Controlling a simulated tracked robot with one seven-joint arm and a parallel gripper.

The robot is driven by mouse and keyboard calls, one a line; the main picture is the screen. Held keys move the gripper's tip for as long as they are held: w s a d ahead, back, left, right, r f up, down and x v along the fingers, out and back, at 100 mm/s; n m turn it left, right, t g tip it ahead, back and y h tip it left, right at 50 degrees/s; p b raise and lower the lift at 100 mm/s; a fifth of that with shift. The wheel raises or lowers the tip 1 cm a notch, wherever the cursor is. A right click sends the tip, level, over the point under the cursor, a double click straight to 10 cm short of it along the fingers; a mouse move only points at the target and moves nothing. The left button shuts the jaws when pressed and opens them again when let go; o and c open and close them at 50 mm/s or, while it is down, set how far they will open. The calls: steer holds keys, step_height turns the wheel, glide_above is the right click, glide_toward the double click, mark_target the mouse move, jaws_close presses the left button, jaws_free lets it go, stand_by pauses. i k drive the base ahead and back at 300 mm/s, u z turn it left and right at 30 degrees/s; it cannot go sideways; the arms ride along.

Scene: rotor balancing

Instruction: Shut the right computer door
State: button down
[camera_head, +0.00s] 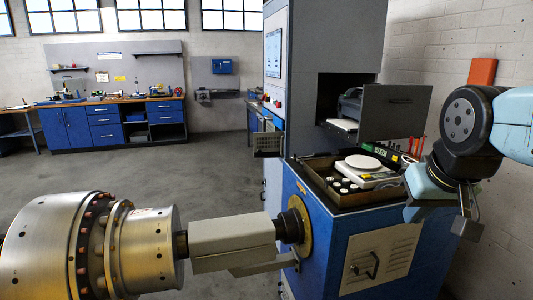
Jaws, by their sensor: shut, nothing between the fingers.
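The right computer door (385,115) is a grey panel with a dark handle. It stands open, swung out to the right of a dark recess in the grey cabinet (335,38). A dark device (350,104) shows inside the recess, partly hidden by the door. My gripper (467,230) hangs at the right, pointing down, shut and empty. In the picture it is below and right of the door, apart from it.
Below the door, a blue cabinet (325,225) carries a tray (318,168) with a white scale (365,170) and several small weights. Red-handled tools (416,146) stand near the wall. A large metal rotor (90,245) fills the lower left. Open floor lies behind it.

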mark_target(265, 144)
steer(key=i, duration=0.85)
